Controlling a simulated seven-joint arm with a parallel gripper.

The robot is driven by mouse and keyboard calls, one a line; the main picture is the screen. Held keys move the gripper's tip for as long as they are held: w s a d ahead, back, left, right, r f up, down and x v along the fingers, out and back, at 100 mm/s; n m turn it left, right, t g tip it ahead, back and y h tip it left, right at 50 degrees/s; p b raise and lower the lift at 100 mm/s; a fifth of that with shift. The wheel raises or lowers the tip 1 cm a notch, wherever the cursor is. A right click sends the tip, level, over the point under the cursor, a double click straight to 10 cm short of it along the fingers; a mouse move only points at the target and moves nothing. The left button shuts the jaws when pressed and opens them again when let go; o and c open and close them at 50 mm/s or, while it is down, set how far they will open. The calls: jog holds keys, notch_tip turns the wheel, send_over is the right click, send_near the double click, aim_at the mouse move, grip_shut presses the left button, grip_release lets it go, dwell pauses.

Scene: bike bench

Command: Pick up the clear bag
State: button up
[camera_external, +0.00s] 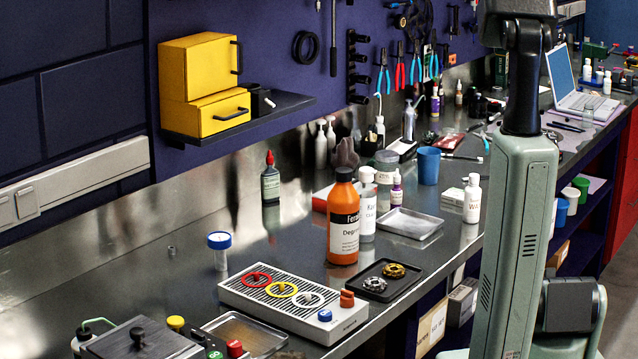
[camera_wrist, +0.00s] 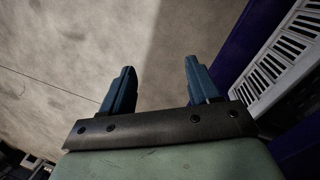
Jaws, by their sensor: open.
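I cannot make out a clear bag in either view; small items on the far part of the bench are too small to tell apart. My gripper (camera_wrist: 158,82) shows in the wrist view with its two blue fingers wide apart and nothing between them. Behind the fingers is a plain mottled grey-beige surface, with no bench object near them. In the external view my arm stands upright at the right, and the gripper is out of the picture. My arm hides part of the bench behind it.
The steel bench (camera_external: 130,265) holds an orange bottle (camera_external: 343,240), a grilled tray (camera_external: 293,297), a black tray (camera_external: 385,292), a metal tray (camera_external: 408,224), a blue cup (camera_external: 428,166) and a laptop (camera_external: 585,92). A yellow cabinet (camera_external: 200,75) sits on a wall shelf.

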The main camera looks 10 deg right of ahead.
jog(key=w+d+r+m+t+h, duration=0.3)
jog(key=w+d+r+m+t, duration=0.1)
jog(key=w+d+r, duration=1.75)
jog(key=w+d+r+m+t+h, duration=0.1)
jog(key=w+d+r, duration=0.25)
jog(key=r, duration=0.55)
jog(key=w+d+r+m+t+h, duration=0.15)
jog(key=d+r, duration=0.25)
jog(key=r, duration=0.6)
jog(key=w+d+r, duration=0.3)
jog(key=d+r, duration=0.1)
jog(key=r, duration=0.5)
jog(key=w+a+r+y, duration=0.1)
jog(key=w+a+r, duration=0.15)
jog(key=a, duration=0.45)
jog(key=w+a+r+n, duration=0.1)
jog(key=w+a, duration=0.2)
jog(key=a, duration=0.4)
jog(key=w+a+r+y, duration=0.1)
jog(key=w+a+r, duration=0.15)
jog(key=a, duration=0.45)
jog(key=w+a+r+n+g+y, duration=0.1)
jog(key=a, duration=1.4)
jog(key=w+a+r+n+y, duration=0.1)
jog(key=a+n+y, duration=0.1)
jog(key=a, duration=1.3)
jog(key=shift+m, duration=0.25)
jog(key=x, duration=1.3)
jog(key=shift+d+f, duration=0.15)
jog(key=shift+d, duration=0.15)
